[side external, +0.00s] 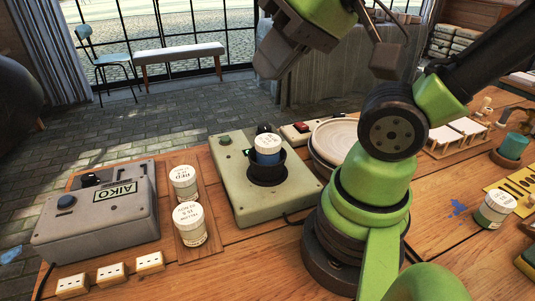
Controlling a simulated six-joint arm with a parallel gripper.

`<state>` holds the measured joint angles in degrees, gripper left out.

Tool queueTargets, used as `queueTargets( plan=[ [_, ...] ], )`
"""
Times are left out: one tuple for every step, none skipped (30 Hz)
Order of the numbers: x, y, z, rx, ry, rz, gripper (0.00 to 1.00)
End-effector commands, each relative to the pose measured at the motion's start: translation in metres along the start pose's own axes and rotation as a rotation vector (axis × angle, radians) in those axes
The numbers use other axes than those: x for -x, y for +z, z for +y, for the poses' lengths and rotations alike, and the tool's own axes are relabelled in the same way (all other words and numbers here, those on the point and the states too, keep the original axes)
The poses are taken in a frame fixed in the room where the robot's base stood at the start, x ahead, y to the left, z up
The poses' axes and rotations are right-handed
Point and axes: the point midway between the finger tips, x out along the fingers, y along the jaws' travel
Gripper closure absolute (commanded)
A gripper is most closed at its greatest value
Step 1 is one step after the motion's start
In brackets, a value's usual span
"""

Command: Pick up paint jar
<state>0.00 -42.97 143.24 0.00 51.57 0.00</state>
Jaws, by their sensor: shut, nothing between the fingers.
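A paint jar with a blue band (267,149) sits upright in a black round holder (267,173) on a grey-green machine. A jar with a green band (492,210) stands at the right.
A grey AIKO box (130,222) with knobs stands at the left. Several small white blocks (110,272) lie in front of it. Pale stacked plates (336,137) stand behind my arm's base. A teal cup (513,146) and a white rack (458,134) are at the right.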

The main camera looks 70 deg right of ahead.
Motion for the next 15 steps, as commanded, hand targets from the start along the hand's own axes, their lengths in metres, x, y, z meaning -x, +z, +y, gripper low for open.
queueTargets(
  plan=[
    [0.0000, 0.0000, 0.0000, 0.000, 0.000, 0.000, 1.00],
    [0.0000, 0.0000, 0.0000, 0.000, 0.000, 0.000, 1.00],
    [0.0000, 0.0000, 0.0000, 0.000, 0.000, 0.000, 0.98],
    [0.0000, 0.0000, 0.0000, 0.000, 0.000, 0.000, 0.91],
    [0.0000, 0.0000, 0.0000, 0.000, 0.000, 0.000, 0.84],
    [0.0000, 0.0000, 0.0000, 0.000, 0.000, 0.000, 0.75],
    [0.0000, 0.0000, 0.0000, 0.000, 0.000, 0.000, 0.68],
    [0.0000, 0.0000, 0.0000, 0.000, 0.000, 0.000, 0.61],
    [0.0000, 0.0000, 0.0000, 0.000, 0.000, 0.000, 0.52],
    [0.0000, 0.0000, 0.0000, 0.000, 0.000, 0.000, 0.45],
    [0.0000, 0.0000, 0.0000, 0.000, 0.000, 0.000, 0.38],
    [0.0000, 0.0000, 0.0000, 0.000, 0.000, 0.000, 0.29],
    [0.0000, 0.0000, 0.0000, 0.000, 0.000, 0.000, 0.22],
    [0.0000, 0.0000, 0.0000, 0.000, 0.000, 0.000, 0.15],
    [0.0000, 0.0000, 0.0000, 0.000, 0.000, 0.000, 0.14]
  ],
)
